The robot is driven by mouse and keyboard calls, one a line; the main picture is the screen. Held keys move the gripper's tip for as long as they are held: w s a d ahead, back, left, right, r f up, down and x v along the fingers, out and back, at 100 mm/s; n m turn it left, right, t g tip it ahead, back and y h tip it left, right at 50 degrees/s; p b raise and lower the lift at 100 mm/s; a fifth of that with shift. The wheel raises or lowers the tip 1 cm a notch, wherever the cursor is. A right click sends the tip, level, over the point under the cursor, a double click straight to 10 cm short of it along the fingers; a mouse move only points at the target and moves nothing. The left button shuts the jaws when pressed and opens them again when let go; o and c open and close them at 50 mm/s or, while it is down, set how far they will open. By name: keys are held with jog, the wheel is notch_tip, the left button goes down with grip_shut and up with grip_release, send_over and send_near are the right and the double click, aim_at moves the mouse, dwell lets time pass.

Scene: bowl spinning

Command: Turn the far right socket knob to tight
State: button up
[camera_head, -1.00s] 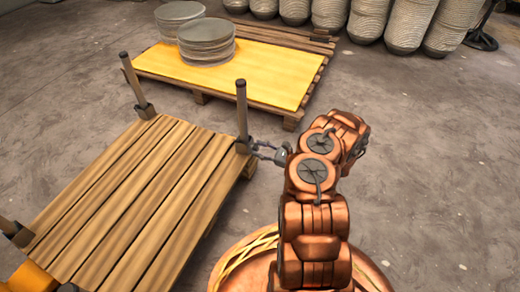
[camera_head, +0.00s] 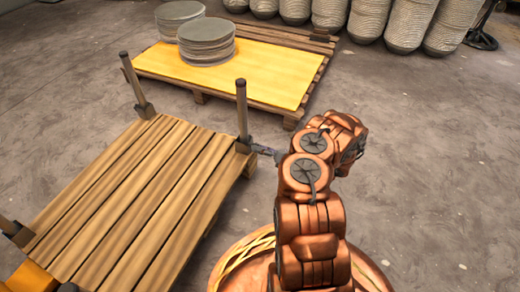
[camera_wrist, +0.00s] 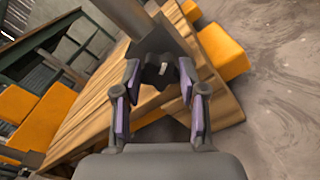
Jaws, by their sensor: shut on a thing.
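The far right socket (camera_head: 243,146) sits at the far right corner of the slatted wooden platform (camera_head: 130,195), with an upright post (camera_head: 242,108) standing in it. Its dark, lobed knob (camera_wrist: 157,70) shows in the wrist view between my fingertips. My gripper (camera_wrist: 159,78) is shut on the knob, one purple-padded finger on each side. In the head view my gripper (camera_head: 262,150) reaches the socket from the right, and the knob is hidden there by size and the fingers.
Other posts stand at the far left (camera_head: 132,78) and near left (camera_head: 14,232) corners. Behind, a pallet with a yellow top (camera_head: 270,80) carries stacked grey discs (camera_head: 206,42). Grey sacks (camera_head: 412,25) line the back. The floor to the right is clear.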

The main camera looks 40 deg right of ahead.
jog(key=m, duration=1.2)
jog(key=shift+m, duration=0.3)
dwell(0.4)
jog(key=o, duration=1.1)
jog(key=shift+o, duration=0.2)
jog(key=v, duration=1.2)
